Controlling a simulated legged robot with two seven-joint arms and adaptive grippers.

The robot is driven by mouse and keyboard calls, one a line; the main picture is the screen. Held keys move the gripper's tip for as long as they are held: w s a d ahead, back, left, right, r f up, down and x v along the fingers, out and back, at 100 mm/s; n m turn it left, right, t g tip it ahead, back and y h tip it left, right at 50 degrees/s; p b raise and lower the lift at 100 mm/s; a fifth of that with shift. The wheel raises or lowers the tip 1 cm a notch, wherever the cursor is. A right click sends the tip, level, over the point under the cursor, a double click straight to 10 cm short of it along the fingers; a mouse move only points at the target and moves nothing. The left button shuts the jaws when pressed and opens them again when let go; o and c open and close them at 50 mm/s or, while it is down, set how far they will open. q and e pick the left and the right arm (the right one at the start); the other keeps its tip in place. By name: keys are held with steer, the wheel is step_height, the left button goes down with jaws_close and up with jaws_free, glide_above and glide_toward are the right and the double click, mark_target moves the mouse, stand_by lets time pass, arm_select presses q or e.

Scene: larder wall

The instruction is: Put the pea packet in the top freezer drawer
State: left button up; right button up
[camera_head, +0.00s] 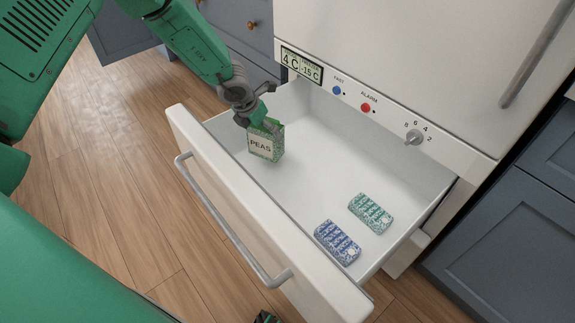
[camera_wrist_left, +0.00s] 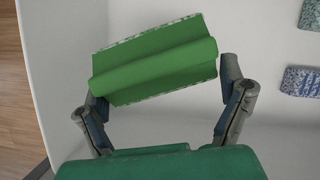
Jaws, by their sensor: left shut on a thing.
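The pea packet (camera_head: 262,147), green with a pale label reading PEAS, is upright inside the open white freezer drawer (camera_head: 315,150), toward its left end. My left gripper (camera_head: 262,124) is shut on the packet's upper part from above. In the left wrist view the packet's green top (camera_wrist_left: 155,62) lies tilted between the two fingers (camera_wrist_left: 165,95). Whether the packet's bottom touches the drawer floor I cannot tell. A small dark and green tip (camera_head: 266,317), which may be my right gripper, shows at the bottom edge of the head view; its jaws are not readable.
A green ice-tray-like pack (camera_head: 371,213) and a blue one (camera_head: 337,242) lie at the drawer's right end. The drawer front has a long metal handle (camera_head: 225,222). A control panel with a knob (camera_head: 414,138) is above. The drawer's middle floor is clear.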

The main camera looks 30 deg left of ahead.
mark_target(263, 147)
arm_select(q)
step_height(263, 147, down, 3)
steer(key=shift+f+b, duration=0.1)
steer(key=shift+b, duration=0.3)
steer(key=shift+a+f, duration=0.2)
steer(key=shift+f, duration=0.3)
step_height(263, 147, down, 3)
steer(key=shift+f+b, duration=0.1)
steer(key=shift+b, duration=0.7)
steer(key=shift+d, duration=0.1)
steer(key=o, duration=1.4)
